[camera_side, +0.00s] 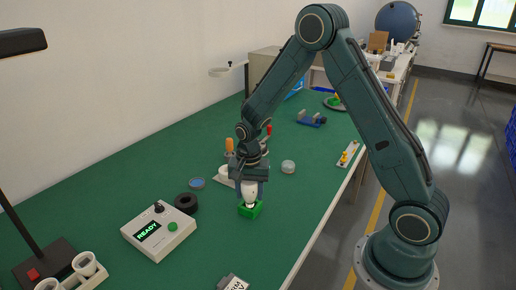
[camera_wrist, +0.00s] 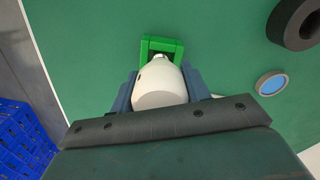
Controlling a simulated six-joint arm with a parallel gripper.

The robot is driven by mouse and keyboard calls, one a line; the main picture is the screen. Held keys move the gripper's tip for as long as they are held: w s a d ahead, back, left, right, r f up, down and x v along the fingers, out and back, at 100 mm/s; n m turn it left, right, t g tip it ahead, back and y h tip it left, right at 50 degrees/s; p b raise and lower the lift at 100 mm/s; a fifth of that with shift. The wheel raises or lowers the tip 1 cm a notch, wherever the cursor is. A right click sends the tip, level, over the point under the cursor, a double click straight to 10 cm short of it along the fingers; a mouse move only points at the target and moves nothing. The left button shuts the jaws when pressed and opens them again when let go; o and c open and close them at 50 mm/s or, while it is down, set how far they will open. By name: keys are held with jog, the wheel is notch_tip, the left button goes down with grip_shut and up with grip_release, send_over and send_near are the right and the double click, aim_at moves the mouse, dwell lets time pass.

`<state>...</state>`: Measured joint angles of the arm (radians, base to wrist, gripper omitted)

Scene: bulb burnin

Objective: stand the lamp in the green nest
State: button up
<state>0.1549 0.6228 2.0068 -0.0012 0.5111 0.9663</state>
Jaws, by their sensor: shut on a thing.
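The lamp (camera_side: 250,192) is a white bulb, held between the fingers of my gripper (camera_side: 250,186). It also shows in the wrist view (camera_wrist: 159,86), between the two blue fingers of my gripper (camera_wrist: 160,92). The green nest (camera_side: 251,210) is a small square block on the green bench top. The lamp's narrow end points down at the nest; in the wrist view this end overlaps the opening of the nest (camera_wrist: 151,45). I cannot tell whether the lamp rests on the bottom of the nest. The lamp looks about upright in the side view.
A white box with a READY display (camera_side: 158,232) stands left of the nest, with a black ring (camera_side: 186,203) behind it. A blue disc (camera_side: 197,183) and a grey round piece (camera_side: 288,167) lie nearby. The bench edge runs to the right.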

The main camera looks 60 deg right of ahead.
jog(key=shift+f, duration=0.6)
dwell(0.9)
jog(key=o, duration=1)
jog(key=shift+r, duration=0.15)
notch_tip(320, 180, up, 13)
jog(key=shift+r, duration=0.25)
